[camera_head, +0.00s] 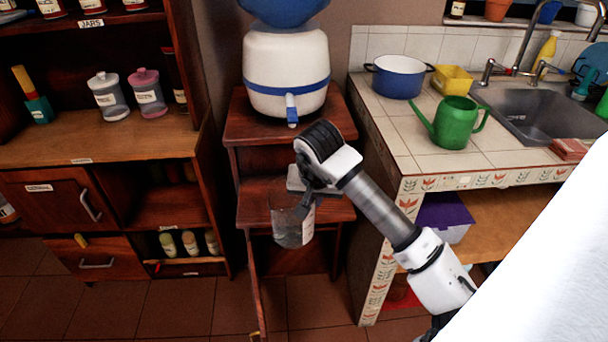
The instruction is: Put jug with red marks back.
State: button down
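A clear jug (288,228) with a pale label on its right side hangs upright in front of the lower step of the wooden stand (257,130). I cannot make out red marks on it at this size. My gripper (304,203) comes down from above and appears shut on the jug's upper right side. The fingers are dark and partly hidden by my wrist, so the exact contact is unclear. The jug's base overlaps the step's front edge in the picture and seems clear of it.
A white water dispenser (286,72) with a blue band tops the stand. An open door (254,280) juts forward at lower left. The left cabinet holds two lidded jars (108,97). The right tiled counter carries a blue pot (398,80) and a green watering can (455,125).

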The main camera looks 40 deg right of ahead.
jog(key=w+d+f+p, duration=0.3)
jog(key=w+d+p, duration=0.3)
jog(key=w, duration=0.5)
jog(key=shift+w+d+f, duration=0.25)
jog(key=shift+w+d, duration=0.05)
jog(key=shift+d, duration=1.05)
jog(key=shift+f, duration=0.1)
jog(key=c, duration=1.6)
grip_release()
jog(key=b+v, duration=0.2)
jog(key=v, duration=1)
jog(key=shift+b, duration=0.3)
